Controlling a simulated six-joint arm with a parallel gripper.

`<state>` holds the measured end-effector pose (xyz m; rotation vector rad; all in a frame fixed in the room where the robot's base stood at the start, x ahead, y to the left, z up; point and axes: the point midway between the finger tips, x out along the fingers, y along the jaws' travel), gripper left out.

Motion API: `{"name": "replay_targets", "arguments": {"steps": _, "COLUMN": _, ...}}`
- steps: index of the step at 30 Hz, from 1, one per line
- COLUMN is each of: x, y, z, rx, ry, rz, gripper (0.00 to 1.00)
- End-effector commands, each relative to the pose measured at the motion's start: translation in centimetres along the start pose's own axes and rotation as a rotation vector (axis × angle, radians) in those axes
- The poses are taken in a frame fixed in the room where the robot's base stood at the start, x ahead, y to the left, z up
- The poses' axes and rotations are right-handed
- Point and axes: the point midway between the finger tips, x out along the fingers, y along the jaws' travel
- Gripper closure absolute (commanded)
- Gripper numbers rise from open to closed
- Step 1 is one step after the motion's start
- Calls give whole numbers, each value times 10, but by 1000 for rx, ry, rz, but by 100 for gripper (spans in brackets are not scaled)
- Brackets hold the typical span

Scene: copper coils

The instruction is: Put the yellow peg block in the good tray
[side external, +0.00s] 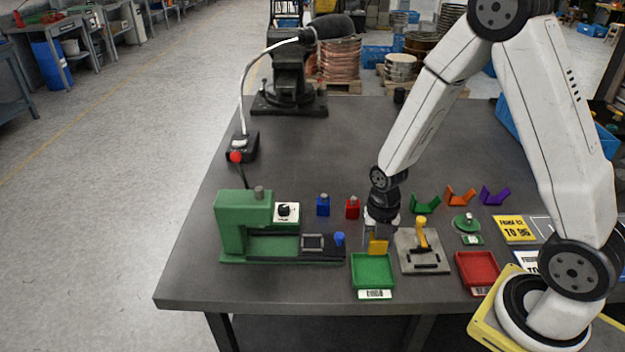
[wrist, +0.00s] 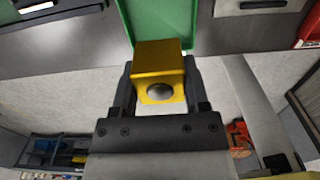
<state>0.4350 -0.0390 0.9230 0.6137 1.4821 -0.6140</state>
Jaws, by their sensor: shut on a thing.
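The yellow peg block (side external: 378,245) is held between the two jaws of my gripper (side external: 381,233), which points down. In the wrist view part of the green tray (wrist: 127,20) shows past the block. I cannot tell the exact height of the block above the table.
A grey plate with a yellow-handled clamp (side external: 422,240) stands close right of my gripper, and a red tray (side external: 478,269) lies beyond it. A green machine (side external: 245,225) stands left. Blue (side external: 323,206) and red (side external: 352,209) peg blocks stand behind.

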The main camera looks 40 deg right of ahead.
Motion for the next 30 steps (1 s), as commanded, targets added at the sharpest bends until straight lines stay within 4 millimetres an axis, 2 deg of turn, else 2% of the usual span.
{"name": "replay_targets", "arguments": {"steps": 30, "x": 63, "y": 0, "z": 0, "rx": 0, "ry": 0, "rz": 0, "gripper": 100}}
